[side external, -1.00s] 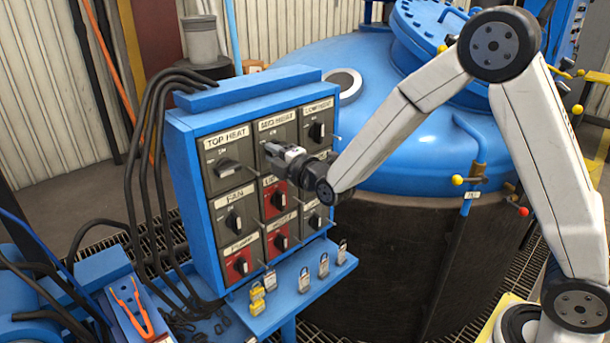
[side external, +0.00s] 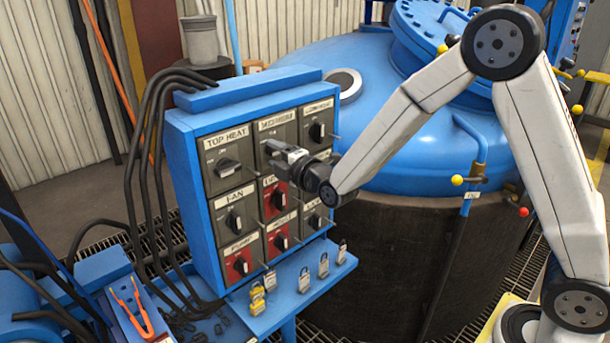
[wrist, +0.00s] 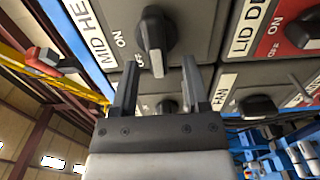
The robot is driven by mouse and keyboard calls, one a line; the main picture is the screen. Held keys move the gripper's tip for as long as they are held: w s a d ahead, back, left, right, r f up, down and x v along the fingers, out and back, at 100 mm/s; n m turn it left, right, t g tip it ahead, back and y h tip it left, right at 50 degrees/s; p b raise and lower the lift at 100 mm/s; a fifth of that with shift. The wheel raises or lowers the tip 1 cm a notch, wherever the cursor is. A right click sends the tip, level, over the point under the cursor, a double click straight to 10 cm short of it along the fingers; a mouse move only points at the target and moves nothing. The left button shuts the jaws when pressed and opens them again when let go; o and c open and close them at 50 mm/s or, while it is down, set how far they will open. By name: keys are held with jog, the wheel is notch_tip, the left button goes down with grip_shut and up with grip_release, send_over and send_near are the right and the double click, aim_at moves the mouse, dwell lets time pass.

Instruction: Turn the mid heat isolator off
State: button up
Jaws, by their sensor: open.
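The mid heat isolator (side external: 279,130) is a dark grey plate in the top middle of the blue panel. Its black knob is hidden behind my gripper in the side view. In the wrist view the mid heat knob (wrist: 153,30) is a black bar, lengthwise up and down the picture, with a white-marked end towards my fingers. The marking beside that end is partly covered. In the side view my gripper (side external: 274,152) is in front of the mid heat plate.
The top heat isolator (side external: 228,160) is left of it, the low heat isolator (side external: 316,128) right, and the red lid isolator (side external: 273,193) below. Thin pins stick out beside the plates. Padlocks (side external: 304,280) hang along the lower shelf. The blue furnace (side external: 400,150) stands behind.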

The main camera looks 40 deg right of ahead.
jog(key=s, duration=0.7)
jog(key=shift+s, duration=0.1)
dwell(0.5)
jog(key=s+d+f+m+g, duration=0.2)
jog(key=s+f+m+g, duration=0.3)
jog(key=s+m+g, duration=0.2)
jog(key=s+d+f+m+g, duration=0.2)
jog(key=s+f+m+g, duration=0.4)
jog(key=s+m, duration=0.5)
jog(key=shift+s+d+g, duration=0.35)
jog(key=shift+s+g, duration=0.6)
jog(key=shift+g, duration=0.25)
jog(key=shift+w, duration=0.1)
